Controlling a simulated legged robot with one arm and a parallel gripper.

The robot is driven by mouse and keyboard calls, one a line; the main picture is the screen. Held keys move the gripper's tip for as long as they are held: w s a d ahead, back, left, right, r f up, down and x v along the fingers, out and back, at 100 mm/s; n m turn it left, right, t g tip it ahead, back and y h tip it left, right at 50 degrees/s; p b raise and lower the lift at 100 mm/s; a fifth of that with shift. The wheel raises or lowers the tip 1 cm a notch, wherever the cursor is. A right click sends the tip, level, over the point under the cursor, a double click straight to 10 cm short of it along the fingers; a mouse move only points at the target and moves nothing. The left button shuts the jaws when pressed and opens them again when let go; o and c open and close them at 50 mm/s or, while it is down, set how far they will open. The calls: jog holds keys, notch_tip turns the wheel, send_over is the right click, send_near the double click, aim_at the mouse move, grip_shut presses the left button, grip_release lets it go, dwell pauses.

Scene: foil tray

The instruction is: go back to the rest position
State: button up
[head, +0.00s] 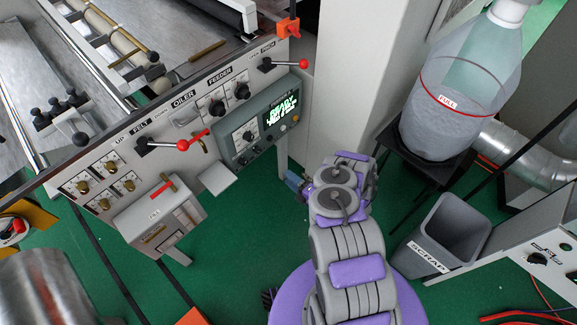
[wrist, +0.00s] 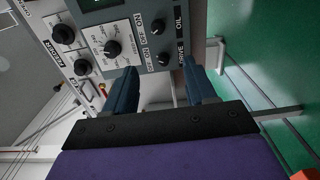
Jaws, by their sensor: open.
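My gripper shows in the wrist view (wrist: 160,86) as two blue fingers standing apart with nothing between them. In the head view my purple and grey arm reaches up from the bottom, and a small blue part of my gripper (head: 294,183) shows past its far end. The gripper is in front of the machine, below and right of the grey control box (head: 257,124). In the wrist view the control box (wrist: 135,40) with its knobs lies beyond the fingers. I cannot make out a foil tray.
The machine panel (head: 130,150) with red-knobbed levers and dials fills the left. A scrap bin (head: 447,238) and a large clear container (head: 455,105) on a black stand are at the right. Green floor (head: 240,225) is open between machine and arm.

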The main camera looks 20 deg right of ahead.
jog(key=w+a+r+m+g+h, duration=0.25)
jog(key=w+r+m+h, duration=0.2)
jog(key=w+r, duration=0.9)
notch_tip(320, 180, up, 13)
jog(key=s+m+g+h, duration=0.2)
jog(key=s+m+g, duration=0.1)
jog(key=m+g, duration=0.25)
jog(key=s+d+r+m+g+h, duration=0.15)
jog(key=s+r+m, duration=0.25)
jog(key=s+r, duration=0.45)
jog(key=s+a+r+m+g+h, duration=0.1)
jog(key=s+r+m+g, duration=0.3)
jog(key=s, duration=0.8)
jog(key=s+a+r+m+g, duration=0.1)
jog(key=s+r+m+g, duration=0.1)
jog(key=s, duration=1.1)
jog(key=s+r+m+g, duration=0.2)
jog(key=s+r+m, duration=0.2)
jog(key=s, duration=1)
jog(key=shift+a+r, duration=0.35)
jog(key=shift+r, duration=0.6)
